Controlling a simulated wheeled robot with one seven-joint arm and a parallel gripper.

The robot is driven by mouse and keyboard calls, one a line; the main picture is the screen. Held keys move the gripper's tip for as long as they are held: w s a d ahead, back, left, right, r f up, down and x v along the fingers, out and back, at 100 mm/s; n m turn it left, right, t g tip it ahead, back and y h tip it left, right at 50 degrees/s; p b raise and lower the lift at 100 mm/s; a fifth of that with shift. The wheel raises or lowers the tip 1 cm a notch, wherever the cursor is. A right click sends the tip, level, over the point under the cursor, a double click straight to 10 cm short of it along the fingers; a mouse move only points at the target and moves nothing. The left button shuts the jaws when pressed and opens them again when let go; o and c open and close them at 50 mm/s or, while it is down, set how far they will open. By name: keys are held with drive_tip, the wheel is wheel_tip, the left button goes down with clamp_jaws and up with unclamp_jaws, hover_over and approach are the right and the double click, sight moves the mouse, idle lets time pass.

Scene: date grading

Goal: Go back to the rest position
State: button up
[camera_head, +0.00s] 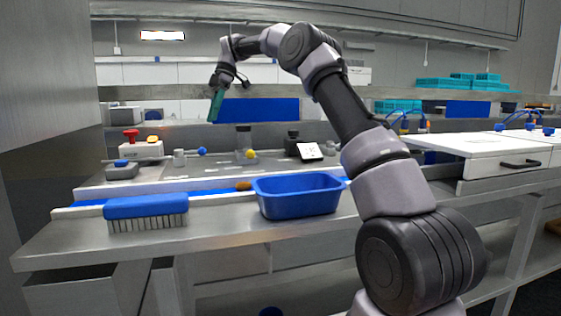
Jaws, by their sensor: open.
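My arm rises from the lower right and bends over to the left above the bench. My gripper (216,104) hangs at its end, pointing down, in the air well above the bench and in front of the back wall. Its fingers look greenish and are seen nearly edge-on; nothing shows between them. A blue tub (298,206) stands at the front of the bench. A brown date (244,186) lies on the blue belt strip (215,190), just behind and left of the tub. My gripper is far above both.
A blue brush (146,207) lies at the bench's front left. Behind the strip stand a red-knobbed box (142,150), a jar (244,143) and a small white display (309,151). A white drawer unit (490,146) is at right. The air around my gripper is clear.

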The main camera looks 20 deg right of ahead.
drive_tip(key=s+d+r+m+t+h, duration=0.1)
drive_tip(key=s+d+r+m+t, duration=0.1)
drive_tip(key=s+d+m, duration=0.35)
drive_tip(key=s+d+r+m+t, duration=0.1)
drive_tip(key=s+d+r+m, duration=0.15)
drive_tip(key=s, duration=0.55)
drive_tip(key=s+d+r+m+t+h, duration=0.1)
drive_tip(key=s+d+r+m+t, duration=0.1)
drive_tip(key=s+d+r+m, duration=0.3)
drive_tip(key=s+d+f+m+t, duration=0.2)
drive_tip(key=s+f+m, duration=0.3)
drive_tip(key=s, duration=0.4)
drive_tip(key=s+d+f+m+t, duration=0.3)
drive_tip(key=s+d+f+m, duration=0.2)
drive_tip(key=s, duration=0.4)
drive_tip(key=shift+s+f+m, duration=0.4)
drive_tip(key=shift+f+m, duration=0.1)
drive_tip(key=shift+f, duration=0.15)
